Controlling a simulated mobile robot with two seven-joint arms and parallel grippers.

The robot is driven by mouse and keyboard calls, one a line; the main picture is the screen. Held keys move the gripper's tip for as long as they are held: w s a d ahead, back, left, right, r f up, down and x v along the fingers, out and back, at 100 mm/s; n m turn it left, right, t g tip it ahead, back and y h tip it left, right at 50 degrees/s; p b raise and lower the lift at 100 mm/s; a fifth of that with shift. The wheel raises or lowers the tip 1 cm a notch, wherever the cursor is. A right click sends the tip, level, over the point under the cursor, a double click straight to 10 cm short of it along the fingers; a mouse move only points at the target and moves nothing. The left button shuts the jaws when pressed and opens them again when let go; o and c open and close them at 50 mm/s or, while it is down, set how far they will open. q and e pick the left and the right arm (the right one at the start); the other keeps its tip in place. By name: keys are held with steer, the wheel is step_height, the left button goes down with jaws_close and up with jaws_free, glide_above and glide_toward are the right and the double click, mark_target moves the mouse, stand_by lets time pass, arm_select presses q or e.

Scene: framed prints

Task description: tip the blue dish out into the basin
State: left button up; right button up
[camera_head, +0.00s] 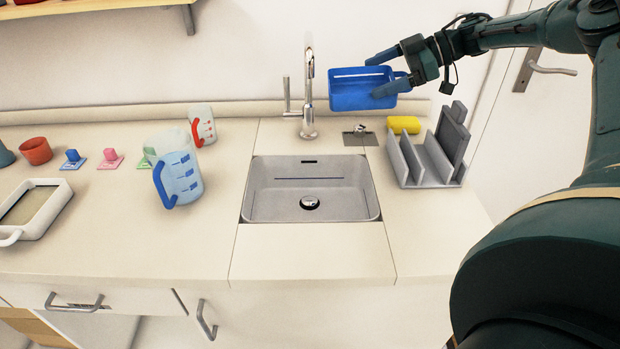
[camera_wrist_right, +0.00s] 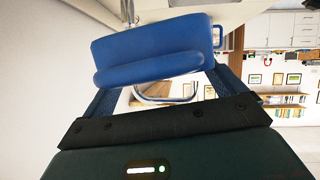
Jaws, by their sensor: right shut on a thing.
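The blue dish (camera_head: 346,97) is a rectangular open tray in the head view, held in the air behind and right of the basin. My right gripper (camera_head: 384,74) is shut on the dish at its right end, with blue fingers against it. In the right wrist view the dish's blue side (camera_wrist_right: 150,50) fills the space ahead of the gripper (camera_wrist_right: 185,95). The grey basin (camera_head: 275,192) is set in the counter, empty, with a round drain. I cannot see clearly what the dish holds. My left gripper is not in view.
A tall faucet (camera_head: 309,95) stands behind the basin, left of the dish. A grey rack (camera_head: 430,165) and yellow sponge (camera_head: 404,124) are at right. Measuring jugs (camera_head: 182,178), small cups and a white-framed tray (camera_head: 58,205) are at left. The counter front is clear.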

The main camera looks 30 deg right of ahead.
steer(key=shift+w+d+r+b, duration=0.15)
steer(key=shift+d+b, duration=0.1)
steer(key=shift+b, duration=0.25)
steer(key=shift+w+d+r+m+y+b, duration=0.3)
steer(key=shift+d+m+y+b, duration=0.1)
steer(key=shift+d+y, duration=0.1)
steer(key=shift+d+r, duration=0.2)
steer(key=shift+r, duration=0.1)
stand_by(0.7)
